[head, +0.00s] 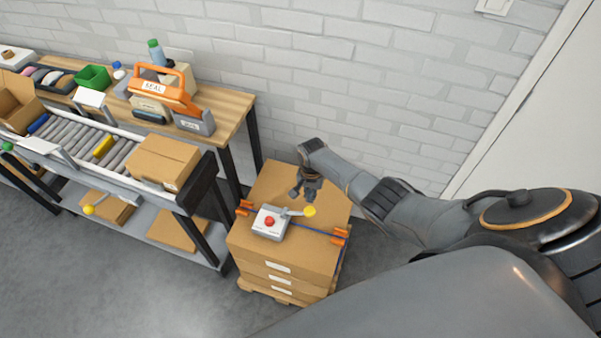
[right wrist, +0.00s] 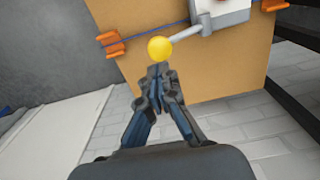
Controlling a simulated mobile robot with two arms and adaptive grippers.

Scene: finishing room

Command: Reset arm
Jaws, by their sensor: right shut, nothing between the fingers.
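My right arm (head: 425,215) reaches in from the right of the head view. Its gripper (head: 306,193) hangs over the cardboard box stack (head: 325,210). In the right wrist view the gripper (right wrist: 160,72) has its fingertips together, with nothing between them. The tips show close to a yellow ball knob (head: 310,211) on a grey lever, also seen in the wrist view as a yellow knob (right wrist: 160,48). Whether they touch it I cannot tell. The lever belongs to a small grey control box (head: 268,228) with a red button (head: 269,221). My left gripper is not in view.
A blue strap with orange corner guards (head: 339,236) crosses the stack, which sits on a pallet (head: 245,285). To the left stand a roller conveyor (head: 75,137) carrying a carton (head: 165,160) and a wooden bench (head: 232,101) with an orange sealer (head: 157,85). A brick wall (head: 390,65) is behind.

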